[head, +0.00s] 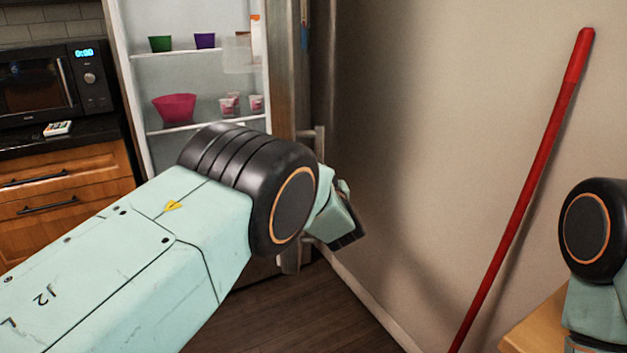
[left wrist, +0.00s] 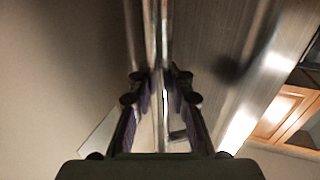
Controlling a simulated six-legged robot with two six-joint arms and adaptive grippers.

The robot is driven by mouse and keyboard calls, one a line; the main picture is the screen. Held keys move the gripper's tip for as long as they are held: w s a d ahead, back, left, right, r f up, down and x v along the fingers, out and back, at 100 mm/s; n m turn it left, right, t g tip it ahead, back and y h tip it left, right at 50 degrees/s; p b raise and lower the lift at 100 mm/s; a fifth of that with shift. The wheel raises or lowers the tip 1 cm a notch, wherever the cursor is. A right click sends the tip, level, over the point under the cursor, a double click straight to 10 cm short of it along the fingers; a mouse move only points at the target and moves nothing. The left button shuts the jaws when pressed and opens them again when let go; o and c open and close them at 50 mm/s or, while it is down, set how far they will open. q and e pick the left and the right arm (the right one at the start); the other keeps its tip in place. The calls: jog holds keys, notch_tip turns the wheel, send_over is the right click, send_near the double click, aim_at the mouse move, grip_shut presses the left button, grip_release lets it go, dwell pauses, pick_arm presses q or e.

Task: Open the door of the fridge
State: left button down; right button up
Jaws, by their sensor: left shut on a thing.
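The fridge (head: 205,75) stands open at the upper middle of the head view, its lit shelves showing. Its door (head: 288,75) is swung out to the right, seen nearly edge-on, close to the wall. The door handle (head: 319,142) is a metal bar, partly hidden by my left arm. My left gripper (head: 343,228) is at the handle, mostly hidden behind my wrist. In the left wrist view the handle (left wrist: 158,50) runs between the two fingers of my left gripper (left wrist: 161,88), which is shut on it. My right gripper is not in view.
A red pole (head: 530,180) leans against the beige wall (head: 430,120) at the right. A wooden surface (head: 535,325) is at the lower right. A microwave (head: 45,85) and wooden drawers (head: 65,190) stand left of the fridge. Some dark floor (head: 310,315) shows clear.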

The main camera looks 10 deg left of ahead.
pick_arm(q)
jog(key=shift+s+f, duration=0.15)
jog(key=shift+f, duration=0.25)
jog(key=shift+d, duration=0.2)
jog(key=c, duration=1.7)
grip_release()
jog(key=shift+a+r, duration=0.1)
jog(key=o, duration=0.5)
jog(key=shift+r, duration=0.25)
jog(key=shift+r, duration=0.15)
